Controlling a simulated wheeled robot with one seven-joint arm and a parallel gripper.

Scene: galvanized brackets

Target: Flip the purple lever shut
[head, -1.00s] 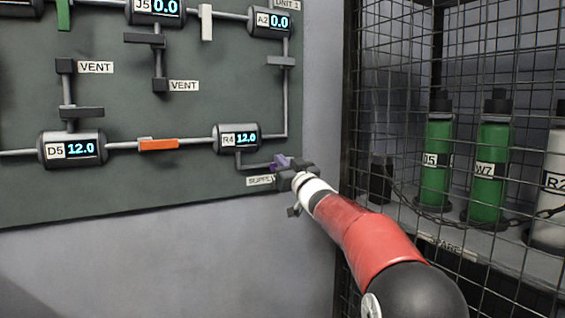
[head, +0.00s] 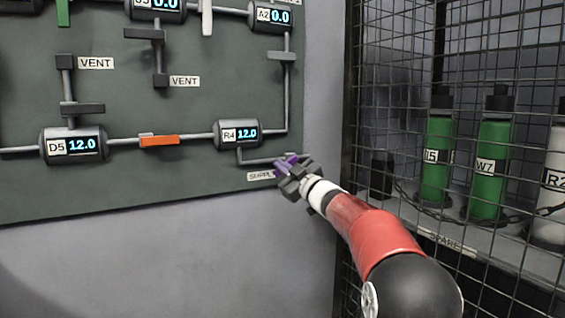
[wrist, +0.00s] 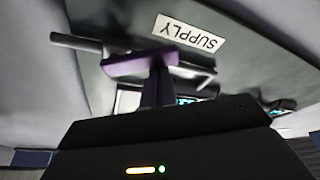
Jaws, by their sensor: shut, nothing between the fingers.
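The purple lever (head: 286,164) is on the supply pipe at the lower right of the panel, just above the SUPPLY label (head: 261,175). My gripper (head: 290,172) is in front of it and partly hides it in the head view. In the wrist view the lever (wrist: 141,62) lies across the top of my shut fingers (wrist: 157,84), at or very near their tips. I cannot tell if they touch. The fingers hold nothing. The lever's exact angle to its pipe is hard to read.
Gauge R4 (head: 238,134) reads 12.0 just up and left of the lever. An orange lever (head: 159,141) sits on the pipe further left. A wire cage (head: 400,110) with green cylinders (head: 437,165) stands close on the right. The wall below the panel is clear.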

